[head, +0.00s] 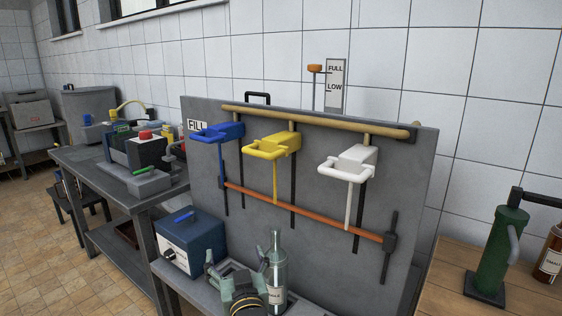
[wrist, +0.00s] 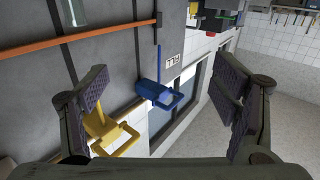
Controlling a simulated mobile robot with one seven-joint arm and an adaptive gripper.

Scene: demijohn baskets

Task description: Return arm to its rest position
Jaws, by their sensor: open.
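My gripper (head: 237,268) is low in front of the grey panel, near the bottom middle of the head view. Its two padded fingers are spread wide with nothing between them, as the wrist view also shows (wrist: 160,92). A clear glass bottle (head: 278,268) with a pale label stands just right of my gripper in the head view; I cannot tell whether they touch. The panel (head: 225,180) carries a blue tap handle (head: 219,132), a yellow one (head: 272,146) and a white one (head: 348,164). The wrist view shows the blue handle (wrist: 155,93) and the yellow handle (wrist: 108,132) beyond my fingers.
A blue box (head: 188,243) sits left of my gripper. A workbench (head: 75,165) with several devices stands at the left. A green cylinder device (head: 500,250) and a brown bottle (head: 550,258) stand on a wooden table at the right. Open tiled floor (head: 60,270) lies at lower left.

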